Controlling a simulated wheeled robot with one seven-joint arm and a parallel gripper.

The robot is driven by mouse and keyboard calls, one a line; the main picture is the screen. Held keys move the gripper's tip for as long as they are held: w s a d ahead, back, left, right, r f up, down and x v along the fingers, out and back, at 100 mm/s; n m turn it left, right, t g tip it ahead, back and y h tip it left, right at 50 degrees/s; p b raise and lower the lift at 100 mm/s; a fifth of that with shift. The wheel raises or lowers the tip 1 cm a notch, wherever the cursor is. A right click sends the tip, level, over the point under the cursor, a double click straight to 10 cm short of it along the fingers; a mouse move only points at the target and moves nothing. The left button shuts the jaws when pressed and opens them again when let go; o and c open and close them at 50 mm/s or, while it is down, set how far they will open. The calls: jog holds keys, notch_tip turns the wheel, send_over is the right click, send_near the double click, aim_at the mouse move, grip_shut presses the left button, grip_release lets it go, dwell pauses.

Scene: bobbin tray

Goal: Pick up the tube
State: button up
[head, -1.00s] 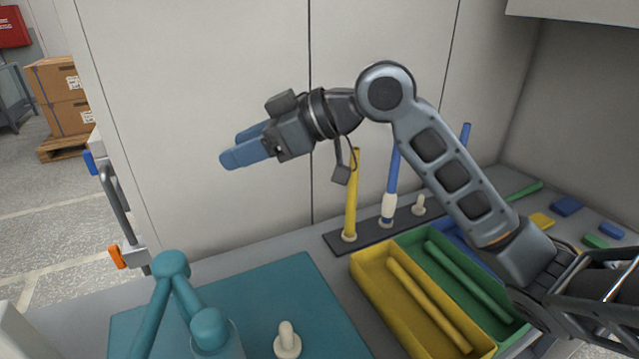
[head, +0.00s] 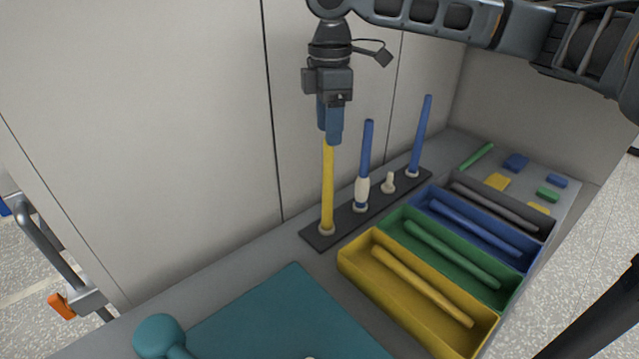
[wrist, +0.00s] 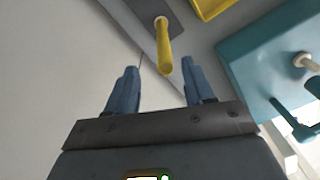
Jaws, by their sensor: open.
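A yellow tube (head: 327,190) stands upright on a peg at the near left end of a dark rack (head: 345,226). My gripper (head: 329,137) points down at its top end, open, with blue fingers. In the head view the fingertips overlap the tube's top. In the wrist view the yellow tube (wrist: 165,52) lies between and beyond the two spread fingers (wrist: 158,72), and nothing is gripped. A blue tube (head: 366,150) with a white bobbin low on it and another blue tube (head: 421,135) also stand on the rack. A short cream peg (head: 389,182) between them is bare.
Yellow (head: 345,262), green (head: 388,228), blue (head: 419,203) and dark grey (head: 456,184) bins, each with a tube lying inside, stand right of the rack. A wall panel (head: 150,110) rises close behind the rack. A teal mat (head: 285,320) lies in front.

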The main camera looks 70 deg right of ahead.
aim_at(328, 156)
jog(key=f, duration=0.4)
jog(key=f+p, duration=0.1)
jog(key=f, duration=0.1)
jog(key=shift+s+a+f, duration=0.1)
jog(key=shift+a+f, duration=0.25)
jog(key=shift+f, duration=0.05)
grip_shut()
